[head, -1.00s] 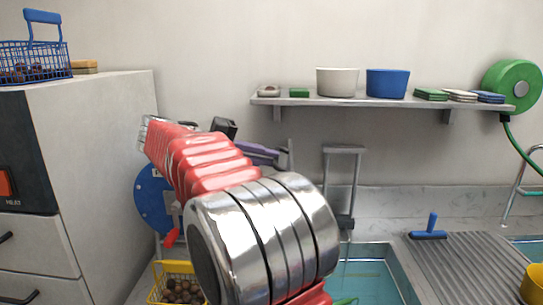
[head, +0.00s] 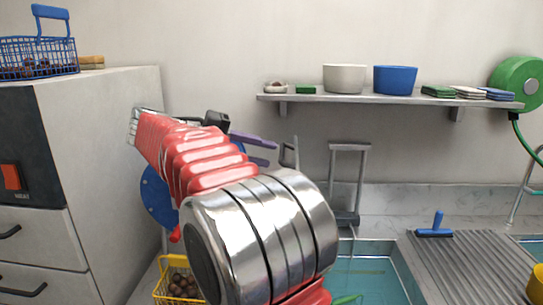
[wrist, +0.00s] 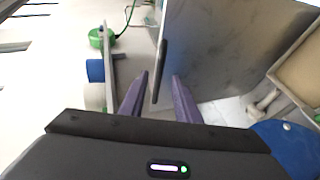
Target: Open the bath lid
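The bath (head: 365,280) holds blue-green water at the lower middle of the head view, partly behind my arm. In the wrist view a grey metal panel (wrist: 215,50), which looks like the bath lid, carries a dark bar handle (wrist: 160,75) along its edge. My gripper (wrist: 160,76) has two purple fingers spread apart, with the bar showing between their tips; contact is not visible. In the head view my gripper (head: 273,152) points right, close to a small grey bracket (head: 290,152). The lid's body is hidden there, and I cannot tell its tilt.
A wall shelf (head: 390,99) holds a white bowl (head: 344,78) and a blue bowl (head: 395,80). A grey upright frame (head: 347,185) stands behind the bath. A yellow basket (head: 178,285) of chestnuts is low left. A ridged drainboard (head: 465,265) with a blue squeegee (head: 436,228) lies right.

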